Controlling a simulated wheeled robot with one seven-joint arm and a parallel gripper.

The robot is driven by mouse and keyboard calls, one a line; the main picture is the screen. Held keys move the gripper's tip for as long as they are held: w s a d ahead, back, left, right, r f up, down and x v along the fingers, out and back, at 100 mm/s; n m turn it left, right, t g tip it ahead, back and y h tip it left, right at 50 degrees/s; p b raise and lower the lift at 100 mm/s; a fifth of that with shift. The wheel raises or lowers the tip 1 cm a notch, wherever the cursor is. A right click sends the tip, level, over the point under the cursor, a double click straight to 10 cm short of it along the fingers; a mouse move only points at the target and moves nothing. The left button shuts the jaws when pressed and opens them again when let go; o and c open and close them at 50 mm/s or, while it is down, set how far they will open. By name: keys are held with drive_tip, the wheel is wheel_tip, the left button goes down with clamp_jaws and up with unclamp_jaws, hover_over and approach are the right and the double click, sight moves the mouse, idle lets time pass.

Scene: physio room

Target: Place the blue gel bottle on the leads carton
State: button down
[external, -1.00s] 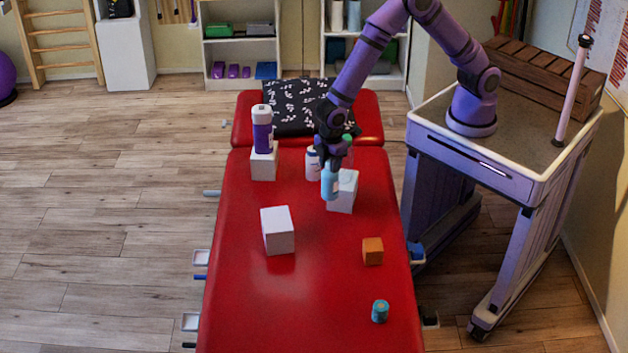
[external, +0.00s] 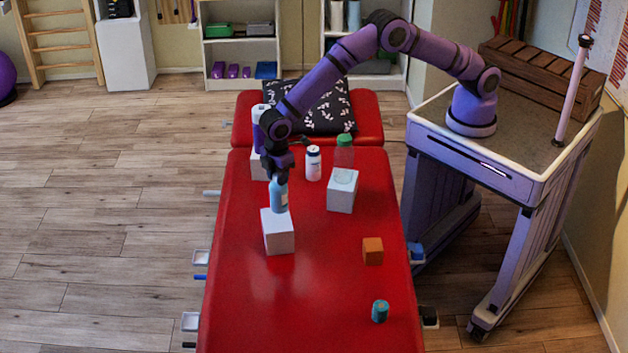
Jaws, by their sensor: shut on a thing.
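My gripper (external: 278,174) is shut on the light blue gel bottle (external: 279,197) and holds it upright from above. The bottle is over the top of a white carton (external: 280,240) on the left middle of the red table. I cannot tell whether its base touches the carton. Two other white cartons are in view: one at the right (external: 341,199) with a clear, green-capped bottle (external: 344,152) at its back, one further back at left (external: 259,167), partly hidden by my arm, under a purple and white bottle (external: 257,122). No carton's label is readable, so I cannot tell which is the leads carton.
An orange cube (external: 372,251) and a small teal jar (external: 380,311) are at the right front of the red table (external: 300,310). A dark patterned pillow (external: 330,108) lies at the back. The front left is clear.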

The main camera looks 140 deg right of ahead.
sight(279, 192)
drive_tip(key=shift+w+d, duration=0.15)
drive_tip(key=shift+w, duration=0.5)
drive_tip(key=shift+f, duration=1.8)
drive_tip(key=c, duration=0.8)
unclamp_jaws()
drive_tip(key=shift+f, duration=0.15)
